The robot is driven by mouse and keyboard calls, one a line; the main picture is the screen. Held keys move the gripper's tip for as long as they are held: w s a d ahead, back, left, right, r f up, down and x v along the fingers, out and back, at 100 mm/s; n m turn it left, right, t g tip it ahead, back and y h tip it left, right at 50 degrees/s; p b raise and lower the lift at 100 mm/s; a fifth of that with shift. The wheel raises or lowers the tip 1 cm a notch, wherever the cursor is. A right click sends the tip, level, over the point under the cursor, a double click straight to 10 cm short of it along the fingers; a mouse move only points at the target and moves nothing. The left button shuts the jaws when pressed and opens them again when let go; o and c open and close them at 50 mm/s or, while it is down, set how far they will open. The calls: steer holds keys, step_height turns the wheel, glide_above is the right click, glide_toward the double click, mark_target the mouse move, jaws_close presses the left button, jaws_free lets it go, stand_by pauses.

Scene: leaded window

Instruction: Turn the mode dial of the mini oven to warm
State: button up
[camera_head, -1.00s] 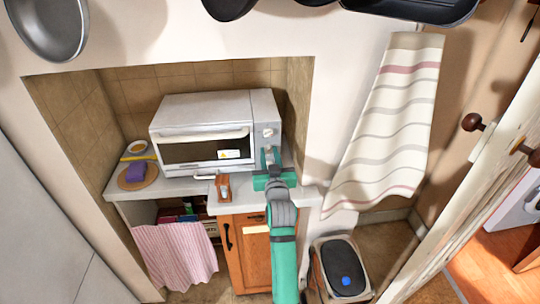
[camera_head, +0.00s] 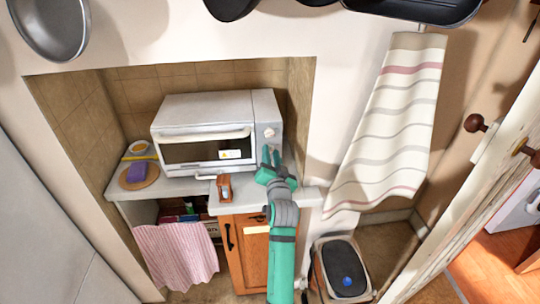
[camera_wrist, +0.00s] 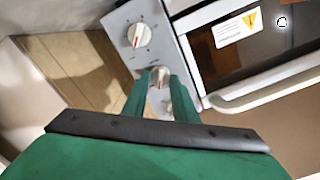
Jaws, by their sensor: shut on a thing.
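The white mini oven (camera_head: 203,131) stands on the counter, its control panel at the right of the glass door. A round dial (camera_head: 269,132) shows high on the panel. My gripper (camera_head: 270,152) is just below that dial, in front of the panel. In the wrist view my gripper (camera_wrist: 158,82) is shut on a pale dial (camera_wrist: 159,76), which sits between its two green fingers. Another dial (camera_wrist: 138,35) with a red mark and printed ticks is beside it, clear of the fingers. The panel lettering is too small to read, and the held dial's pointer is mostly hidden.
The oven door handle (camera_wrist: 270,87) is close to the fingers' right in the wrist view. A small brown object (camera_head: 224,187) lies at the counter edge. A board with a purple sponge (camera_head: 137,172) is left of the oven. The tiled niche wall is close on the right.

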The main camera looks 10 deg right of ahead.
steer(key=m, duration=0.4)
steer(key=shift+f+m, duration=0.1)
steer(key=shift+m, duration=0.3)
stand_by(0.4)
steer(key=o, duration=1)
steer(key=shift+s, duration=0.1)
steer(key=s, duration=0.7)
steer(key=s+a, duration=0.1)
steer(key=s, duration=0.3)
